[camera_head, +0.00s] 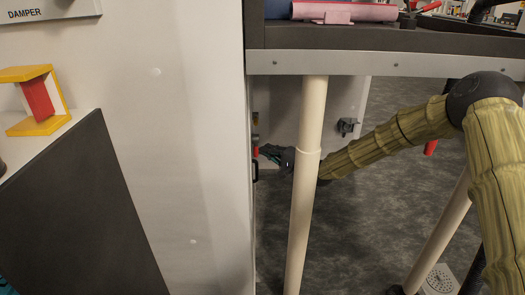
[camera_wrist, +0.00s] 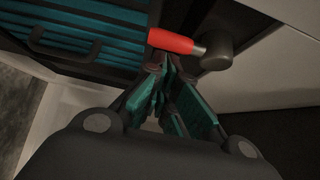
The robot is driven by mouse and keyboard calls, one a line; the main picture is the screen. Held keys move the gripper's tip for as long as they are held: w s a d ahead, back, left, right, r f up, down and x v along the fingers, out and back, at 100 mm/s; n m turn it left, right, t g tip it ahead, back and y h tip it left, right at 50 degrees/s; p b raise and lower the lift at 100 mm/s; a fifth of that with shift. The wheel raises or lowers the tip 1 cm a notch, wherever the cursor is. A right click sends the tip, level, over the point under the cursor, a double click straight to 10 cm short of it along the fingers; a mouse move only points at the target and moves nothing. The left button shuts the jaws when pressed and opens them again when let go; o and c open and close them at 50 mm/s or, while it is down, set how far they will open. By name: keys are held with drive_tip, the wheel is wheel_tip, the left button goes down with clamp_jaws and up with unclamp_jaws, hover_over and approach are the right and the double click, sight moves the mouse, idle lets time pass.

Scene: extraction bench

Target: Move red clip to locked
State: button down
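The red clip (camera_wrist: 172,41) shows in the wrist view as a short red grip on a metal stem, joined to a dark round knob (camera_wrist: 217,52). My gripper (camera_wrist: 168,66) is just below it, with its teal-padded fingers converging toward the clip. The fingertips overlap the clip's lower edge in the picture; contact and the gap between them are unclear. In the head view, my gripper (camera_head: 272,153) is small, behind a cream post, near the cabinet edge. A small red piece (camera_head: 256,151) shows beside it there, probably the same clip.
The cream post (camera_head: 308,130) stands in front of my gripper. The bench's grey edge (camera_head: 385,64) runs above my arm. A tall white cabinet side (camera_head: 175,150) fills the left. Teal slats (camera_wrist: 75,40) with a dark handle (camera_wrist: 65,48) lie left of the clip.

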drive_tip(key=shift+s+a+f, duration=0.2)
drive_tip(key=shift+s, duration=0.1)
drive_tip(key=s+d+p, duration=0.4)
drive_tip(key=d+p, duration=0.1)
drive_tip(key=d, duration=0.6)
drive_tip(key=shift+r, duration=0.2)
drive_tip(key=shift+d, duration=0.1)
